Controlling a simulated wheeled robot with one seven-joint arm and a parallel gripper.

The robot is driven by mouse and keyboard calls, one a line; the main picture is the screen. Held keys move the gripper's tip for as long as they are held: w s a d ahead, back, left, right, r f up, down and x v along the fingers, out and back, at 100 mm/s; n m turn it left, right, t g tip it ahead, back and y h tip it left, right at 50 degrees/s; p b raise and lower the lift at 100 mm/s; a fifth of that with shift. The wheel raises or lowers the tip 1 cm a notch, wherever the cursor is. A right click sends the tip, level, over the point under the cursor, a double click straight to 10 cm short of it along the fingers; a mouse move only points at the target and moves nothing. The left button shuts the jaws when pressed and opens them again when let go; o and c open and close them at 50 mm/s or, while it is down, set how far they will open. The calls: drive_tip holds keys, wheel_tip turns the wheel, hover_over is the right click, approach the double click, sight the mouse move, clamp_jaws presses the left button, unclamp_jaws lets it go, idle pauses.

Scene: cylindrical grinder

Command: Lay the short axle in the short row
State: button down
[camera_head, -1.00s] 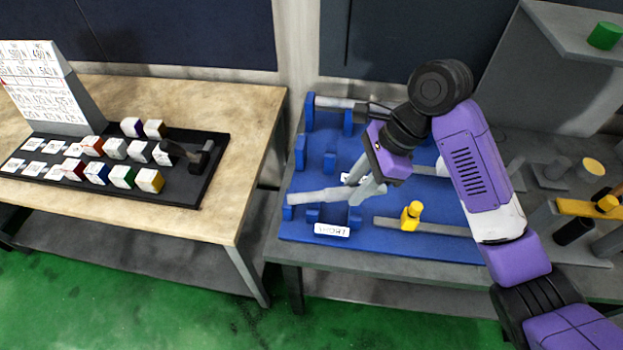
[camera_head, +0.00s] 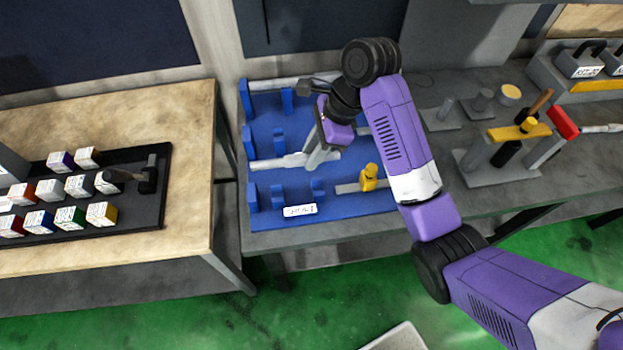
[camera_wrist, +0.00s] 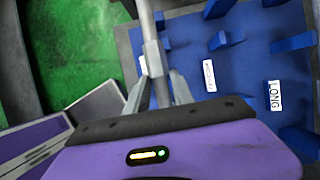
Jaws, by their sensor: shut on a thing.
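My gripper (camera_head: 316,158) is shut on a silver stepped axle (camera_head: 277,162), held roughly level over the blue rack (camera_head: 264,223). In the wrist view the axle (camera_wrist: 151,53) runs between both fingers (camera_wrist: 158,92). In the head view, a front label (camera_head: 300,210), which seems to read SHORT, lies by the front row's blue posts (camera_head: 278,196). That row looks empty. The axle appears behind this row in the head view; its height is hard to judge. The wrist view shows a LONG label (camera_wrist: 274,96), another label (camera_wrist: 208,76) and a label beside the axle (camera_wrist: 143,65).
A yellow stop (camera_head: 369,178) on a grey rail stands right of the front row. A silver shaft (camera_head: 268,85) lies in the back row. Gauge stands (camera_head: 495,162) are farther right. A wooden table (camera_head: 188,190) with small boxes is left, across a gap.

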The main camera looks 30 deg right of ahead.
sight(332, 154)
wheel_tip(332, 154, down, 11)
drive_tip(key=shift+f+p, duration=0.1)
drive_tip(key=shift+p, duration=0.3)
drive_tip(key=shift+f, duration=0.65)
drive_tip(key=c, duration=1.1)
unclamp_jaws()
drive_tip(key=shift+d+f, duration=0.1)
drive_tip(key=shift+s, duration=0.15)
drive_tip(key=shift+f, duration=0.1)
drive_tip(key=shift+d+r, duration=0.1)
drive_tip(key=shift+r, duration=0.45)
drive_tip(key=v, duration=1.2)
drive_tip(key=shift+r, duration=0.35)
drive_tip(key=shift+a+f, duration=0.1)
drive_tip(key=shift+a, duration=0.2)
